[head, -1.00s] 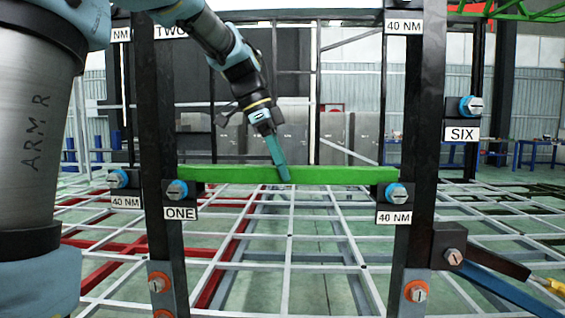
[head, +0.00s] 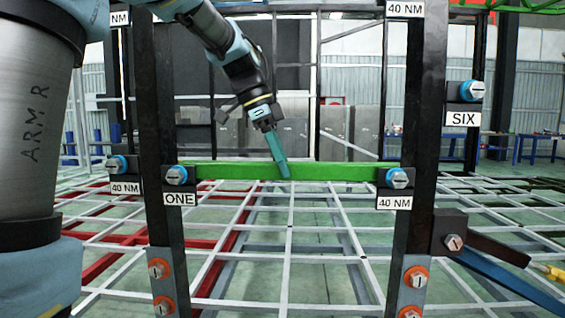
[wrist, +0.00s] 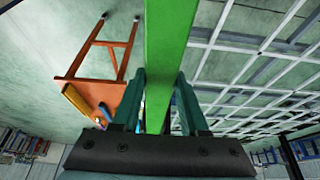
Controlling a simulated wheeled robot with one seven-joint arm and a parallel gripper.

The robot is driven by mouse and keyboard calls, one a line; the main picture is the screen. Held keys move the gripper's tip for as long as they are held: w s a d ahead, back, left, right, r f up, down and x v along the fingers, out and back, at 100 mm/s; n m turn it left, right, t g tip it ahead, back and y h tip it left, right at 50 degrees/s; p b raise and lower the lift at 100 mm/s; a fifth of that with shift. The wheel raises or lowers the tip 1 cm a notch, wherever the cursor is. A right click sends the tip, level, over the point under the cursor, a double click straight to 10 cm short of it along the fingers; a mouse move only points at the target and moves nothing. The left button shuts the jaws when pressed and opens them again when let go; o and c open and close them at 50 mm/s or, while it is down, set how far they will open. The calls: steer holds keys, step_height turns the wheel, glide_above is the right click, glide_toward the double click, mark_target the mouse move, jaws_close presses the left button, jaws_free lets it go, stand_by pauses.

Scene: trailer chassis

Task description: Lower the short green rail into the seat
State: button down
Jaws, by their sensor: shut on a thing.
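The short green rail (head: 235,171) lies level between two black uprights in the head view. Its ends meet the black bracket at label ONE (head: 180,198) on the left and the one at the right 40 NM label (head: 394,203). The brackets' front faces, with blue-ringed bolts (head: 177,175) (head: 400,178), partly hide the rail ends. I cannot tell whether the rail touches the bracket bottoms. My gripper (head: 283,172) is shut on the rail near its middle, coming from above. In the wrist view the rail (wrist: 170,60) runs between both teal fingers.
Black uprights (head: 160,120) (head: 420,110) stand on either side of the rail. A bracket at label SIX (head: 462,119) is at the right. A blue bar (head: 505,285) juts out lower right. Grey and red lattice covers the floor below; an orange stand (wrist: 90,60) shows in the wrist view.

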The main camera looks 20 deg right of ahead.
steer(key=shift+f, duration=0.15)
steer(key=shift+c, duration=1.8)
jaws_free()
steer(key=shift+f, duration=0.15)
